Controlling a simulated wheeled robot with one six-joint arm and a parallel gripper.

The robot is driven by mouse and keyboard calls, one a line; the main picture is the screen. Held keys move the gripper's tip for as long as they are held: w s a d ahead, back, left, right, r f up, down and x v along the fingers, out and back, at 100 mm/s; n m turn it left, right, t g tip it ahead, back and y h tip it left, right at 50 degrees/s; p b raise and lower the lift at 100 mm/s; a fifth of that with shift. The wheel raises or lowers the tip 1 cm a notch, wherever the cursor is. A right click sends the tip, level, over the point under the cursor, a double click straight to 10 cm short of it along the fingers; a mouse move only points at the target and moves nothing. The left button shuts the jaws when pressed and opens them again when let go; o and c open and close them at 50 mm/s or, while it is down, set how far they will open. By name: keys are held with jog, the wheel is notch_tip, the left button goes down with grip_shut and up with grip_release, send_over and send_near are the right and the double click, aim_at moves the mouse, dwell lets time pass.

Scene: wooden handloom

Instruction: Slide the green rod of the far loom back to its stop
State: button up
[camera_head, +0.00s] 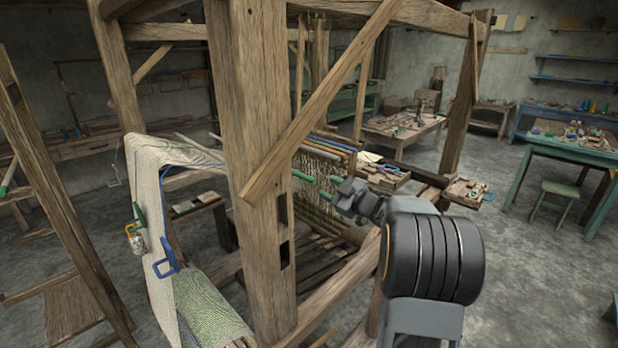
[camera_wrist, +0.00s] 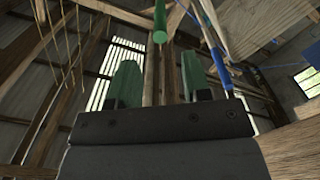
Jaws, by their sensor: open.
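A green rod (camera_head: 303,177) shows a short length to the right of the big loom's front post, which hides the rest. In the wrist view a green rod's round end (camera_wrist: 160,36) points toward my gripper (camera_wrist: 160,76), centred between and beyond the two green-tipped fingers. My gripper is open, with a clear gap between its fingers and nothing held. In the head view my gripper (camera_head: 331,188) is beside the loom, just right of the rod's end and apart from it. The rod's stop cannot be made out.
The thick wooden post (camera_head: 255,200) and diagonal brace (camera_head: 325,95) stand close to my arm. Coloured rods (camera_head: 335,141) lie over hanging threads behind the gripper.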

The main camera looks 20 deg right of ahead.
aim_at(309, 178)
jog(key=p+x, duration=0.1)
jog(key=x, duration=0.8)
jog(key=shift+p, duration=0.4)
grip_shut()
